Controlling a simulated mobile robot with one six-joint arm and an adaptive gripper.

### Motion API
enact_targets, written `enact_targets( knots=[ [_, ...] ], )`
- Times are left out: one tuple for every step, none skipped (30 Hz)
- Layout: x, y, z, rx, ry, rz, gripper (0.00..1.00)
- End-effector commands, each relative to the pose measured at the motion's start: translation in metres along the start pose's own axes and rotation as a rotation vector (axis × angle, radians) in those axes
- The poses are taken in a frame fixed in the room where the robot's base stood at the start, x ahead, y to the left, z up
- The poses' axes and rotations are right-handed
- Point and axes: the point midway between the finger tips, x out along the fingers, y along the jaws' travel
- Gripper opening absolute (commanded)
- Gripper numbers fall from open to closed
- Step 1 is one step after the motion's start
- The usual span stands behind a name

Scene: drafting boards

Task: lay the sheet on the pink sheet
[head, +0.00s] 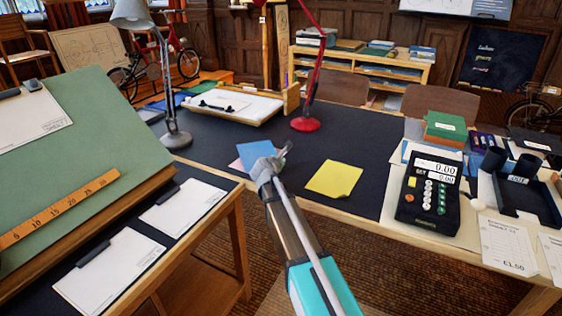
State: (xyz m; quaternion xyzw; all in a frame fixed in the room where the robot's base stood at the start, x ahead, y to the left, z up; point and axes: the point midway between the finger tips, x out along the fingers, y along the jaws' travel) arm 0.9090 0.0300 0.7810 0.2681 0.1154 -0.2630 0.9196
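A yellow sheet (333,179) lies on the dark table mat near its front edge, its lower right corner looking uneven. To its left is a light blue sheet (256,150). A pink sheet (237,164) shows as a narrow strip at the blue sheet's left side; the rest of it is hidden. The blue sheet seems to overlap the pink one. My gripper (285,149) is in front of the blue sheet's right part, left of the yellow sheet. I cannot tell whether it touches the blue sheet or whether its fingers are open.
A red lamp (306,123) and a grey lamp (176,137) stand on the table. A black cash register (428,205) stands at the right. A green slanted drafting board (95,130) fills the left. The dark mat (355,140) is clear behind the yellow sheet.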

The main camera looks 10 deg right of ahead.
Motion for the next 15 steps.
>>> enact_targets(
  knots=[
    [0.0007, -0.0009, -0.0019, 0.0, 0.0, 0.0, 0.0],
    [0.0009, -0.0012, -0.0024, 0.0, 0.0, 0.0, 0.0],
    [0.0013, -0.0015, -0.0031, 0.0, 0.0, 0.0, 0.0],
    [0.0015, -0.0018, -0.0037, 0.0, 0.0, 0.0, 0.0],
    [0.0017, -0.0021, -0.0041, 0.0, 0.0, 0.0, 0.0],
    [0.0018, -0.0022, -0.0044, 0.0, 0.0, 0.0, 0.0],
    [0.0018, -0.0021, -0.0044, 0.0, 0.0, 0.0, 0.0],
    [0.0017, -0.0021, -0.0042, 0.0, 0.0, 0.0, 0.0],
    [0.0016, -0.0019, -0.0039, 0.0, 0.0, 0.0, 0.0],
    [0.0015, -0.0019, -0.0038, 0.0, 0.0, 0.0, 0.0],
    [0.0015, -0.0019, -0.0038, 0.0, 0.0, 0.0, 0.07],
    [0.0016, -0.0019, -0.0038, 0.0, 0.0, 0.0, 0.14],
    [0.0016, -0.0019, -0.0038, 0.0, 0.0, 0.0, 0.2],
    [0.0016, -0.0019, -0.0038, 0.0, 0.0, 0.0, 0.26],
    [0.0016, -0.0019, -0.0038, 0.0, 0.0, 0.0, 0.33]
  ],
)
